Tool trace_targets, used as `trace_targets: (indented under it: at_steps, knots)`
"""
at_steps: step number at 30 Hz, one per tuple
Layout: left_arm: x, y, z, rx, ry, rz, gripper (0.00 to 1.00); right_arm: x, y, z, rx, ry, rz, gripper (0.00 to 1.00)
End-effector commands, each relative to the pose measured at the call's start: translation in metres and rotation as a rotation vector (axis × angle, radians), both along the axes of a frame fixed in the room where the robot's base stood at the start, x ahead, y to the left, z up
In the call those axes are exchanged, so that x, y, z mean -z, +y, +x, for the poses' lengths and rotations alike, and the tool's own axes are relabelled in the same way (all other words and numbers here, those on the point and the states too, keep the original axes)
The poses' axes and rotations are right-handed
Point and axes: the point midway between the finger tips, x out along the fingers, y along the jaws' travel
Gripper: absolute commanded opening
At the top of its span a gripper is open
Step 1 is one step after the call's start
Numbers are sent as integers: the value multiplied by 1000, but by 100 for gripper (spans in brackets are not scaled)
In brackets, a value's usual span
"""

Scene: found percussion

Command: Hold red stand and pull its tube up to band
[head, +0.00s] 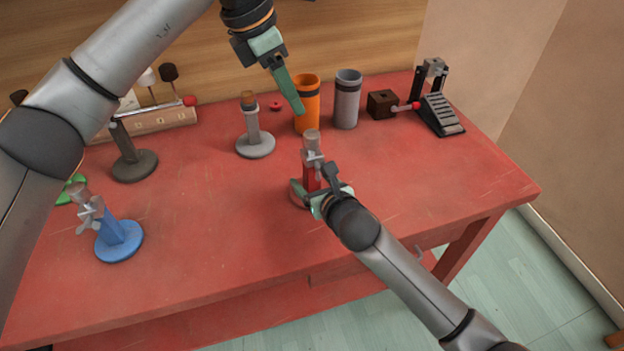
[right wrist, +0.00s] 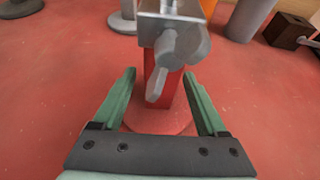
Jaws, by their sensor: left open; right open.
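The red stand (head: 312,177) stands upright near the middle of the red table. A grey metal clamp with a wing screw and a pale tube (head: 312,141) sit at its top. In the right wrist view the red post (right wrist: 174,92) rises between the fingers, and the clamp (right wrist: 174,48) is above them. My right gripper (head: 310,190) is open around the post; its green fingers (right wrist: 158,98) lie on either side, apart from it. My left gripper (head: 298,108) is open and empty, high over the table by the orange cup. No band on the tube is clear to me.
A blue stand (head: 119,239) is at the left front. A grey stand (head: 253,140), an orange cup (head: 307,105), a grey cup (head: 346,100), a dark block (head: 382,104) and a pedal (head: 440,114) stand behind. The right table (head: 450,190) is clear.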

Motion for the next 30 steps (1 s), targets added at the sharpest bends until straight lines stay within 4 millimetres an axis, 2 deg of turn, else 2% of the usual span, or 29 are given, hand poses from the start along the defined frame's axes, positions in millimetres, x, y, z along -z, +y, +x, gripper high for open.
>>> trace_targets:
  at_steps: [2,21,30]
  knots:
    - [0,0,0,0,0,0,50,0,0,0,0,0,0,73]
    - [0,0,0,0,0,0,50,0,0,0,0,0,0,1]
    - [0,0,0,0,0,0,50,0,0,0,0,1,0,0]
